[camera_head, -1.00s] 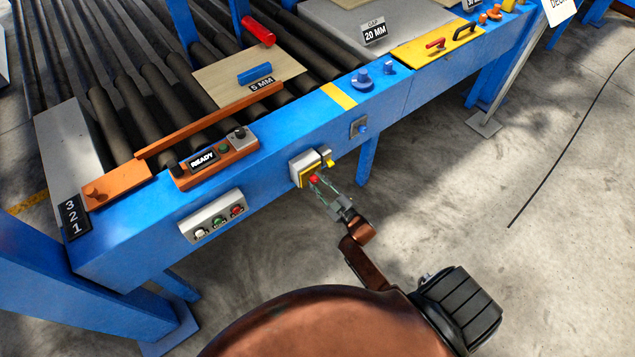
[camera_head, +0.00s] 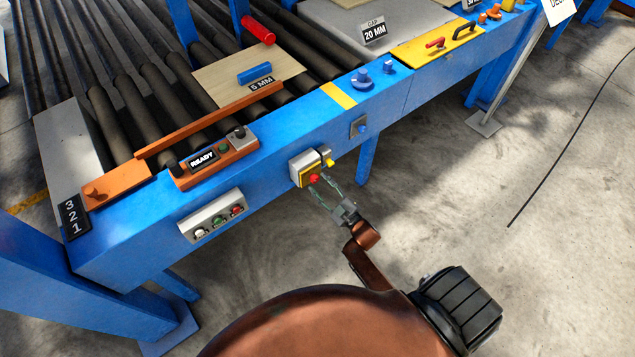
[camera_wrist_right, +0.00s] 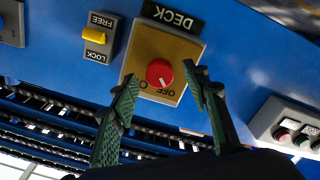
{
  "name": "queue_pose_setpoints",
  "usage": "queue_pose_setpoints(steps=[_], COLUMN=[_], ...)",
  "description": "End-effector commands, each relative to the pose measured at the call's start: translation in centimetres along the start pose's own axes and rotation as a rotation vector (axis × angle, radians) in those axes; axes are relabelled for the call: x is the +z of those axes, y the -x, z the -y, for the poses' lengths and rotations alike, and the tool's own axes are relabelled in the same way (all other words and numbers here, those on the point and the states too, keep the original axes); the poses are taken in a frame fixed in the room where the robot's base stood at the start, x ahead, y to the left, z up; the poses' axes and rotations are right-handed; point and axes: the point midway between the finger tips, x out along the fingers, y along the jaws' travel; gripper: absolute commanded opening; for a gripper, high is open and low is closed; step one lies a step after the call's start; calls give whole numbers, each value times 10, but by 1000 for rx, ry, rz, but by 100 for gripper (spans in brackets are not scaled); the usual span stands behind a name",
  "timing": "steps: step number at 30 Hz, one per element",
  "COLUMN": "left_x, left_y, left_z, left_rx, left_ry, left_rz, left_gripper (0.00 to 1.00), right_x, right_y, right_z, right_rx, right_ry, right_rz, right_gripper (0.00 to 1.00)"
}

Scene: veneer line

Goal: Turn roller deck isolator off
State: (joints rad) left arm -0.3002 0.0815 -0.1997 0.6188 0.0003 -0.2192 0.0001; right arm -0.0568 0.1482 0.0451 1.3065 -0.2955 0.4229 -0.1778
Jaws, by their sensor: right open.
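The deck isolator is a yellow plate on a grey box (camera_head: 306,170) on the blue frame's side, with a round red knob (camera_head: 314,178). In the right wrist view the red knob (camera_wrist_right: 159,72) sits on the yellow plate (camera_wrist_right: 150,45), with ON and OFF lettering and a DECK label (camera_wrist_right: 173,17). Which mark the knob points to is unclear. My right gripper (camera_head: 323,185) is open in front of the knob. In the wrist view its fingers (camera_wrist_right: 163,80) stand on either side of the knob; contact is not visible. My left gripper is out of view.
Beside the isolator is a yellow FREE/LOCK slider (camera_wrist_right: 95,37). A grey box with several push buttons (camera_head: 217,215) is further left on the frame. A blue knob (camera_head: 361,128) is to the right. Bare floor (camera_head: 450,210) lies in front.

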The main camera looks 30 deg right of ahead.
Motion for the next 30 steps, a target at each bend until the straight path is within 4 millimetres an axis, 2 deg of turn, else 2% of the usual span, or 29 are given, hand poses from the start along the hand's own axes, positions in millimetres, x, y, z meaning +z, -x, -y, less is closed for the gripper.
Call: queue_pose_setpoints(steps=[1, 6, 12, 18, 30], left_x=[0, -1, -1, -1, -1], left_y=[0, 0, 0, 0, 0], left_z=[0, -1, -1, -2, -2], left_rx=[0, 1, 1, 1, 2], left_ry=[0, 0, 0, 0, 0], left_rz=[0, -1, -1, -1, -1], left_gripper=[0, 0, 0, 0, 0], right_x=[1, 1, 1, 0, 0], right_y=[13, 49, 82, 96, 97], right_z=[0, 1, 1, 0, 0], right_rx=[-1, -1, -1, 0, 0], right_ry=[0, 1, 1, 0, 0], right_rz=[3, 3, 2, -1, 0], right_gripper=[43, 43, 43, 43, 43])
